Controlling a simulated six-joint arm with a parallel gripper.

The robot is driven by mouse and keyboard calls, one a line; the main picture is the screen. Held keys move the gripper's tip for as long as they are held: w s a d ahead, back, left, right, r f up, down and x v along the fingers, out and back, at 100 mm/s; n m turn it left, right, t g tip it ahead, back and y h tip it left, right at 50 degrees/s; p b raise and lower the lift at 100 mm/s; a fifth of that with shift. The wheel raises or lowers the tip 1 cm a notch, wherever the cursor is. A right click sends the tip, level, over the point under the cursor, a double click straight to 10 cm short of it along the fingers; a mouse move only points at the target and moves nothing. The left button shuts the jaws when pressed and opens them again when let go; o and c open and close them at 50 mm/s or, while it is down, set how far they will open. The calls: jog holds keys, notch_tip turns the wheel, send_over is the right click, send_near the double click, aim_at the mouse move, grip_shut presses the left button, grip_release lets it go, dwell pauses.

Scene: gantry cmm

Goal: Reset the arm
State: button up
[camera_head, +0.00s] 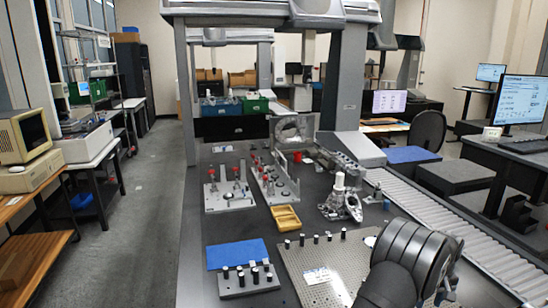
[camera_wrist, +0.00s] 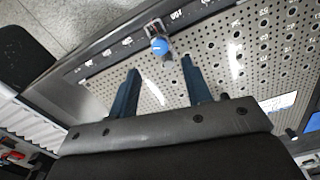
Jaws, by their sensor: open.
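My gripper (camera_wrist: 160,65) shows in the wrist view with its two dark blue fingers spread apart and nothing between them. It is over a perforated metal plate (camera_wrist: 255,65). A blue round knob (camera_wrist: 160,46) on a small fitting lies beyond the fingertips at the plate's edge. In the head view my dark arm fills the lower right, beside the perforated plate (camera_head: 325,255), and the fingers are hidden or too small to make out there.
On the dark table are a blue mat (camera_head: 236,253), a yellow tray (camera_head: 285,218), a block with black-topped pins (camera_head: 248,281) and fixtures with red knobs (camera_head: 228,196). A white-topped metal part (camera_head: 341,200) stands near the roller conveyor (camera_head: 430,220). Gantry columns (camera_head: 343,90) rise behind.

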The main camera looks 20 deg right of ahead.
notch_tip(320, 180, down, 7)
jog(key=shift+f, duration=0.15)
jog(key=shift+n, duration=0.4)
jog(key=n, duration=0.3)
jog(key=shift+r+n, duration=0.4)
jog(key=shift+r, duration=0.1)
notch_tip(320, 180, up, 17)
jog(key=m, duration=0.7)
jog(key=shift+m, duration=0.3)
jog(key=shift+f, duration=0.1)
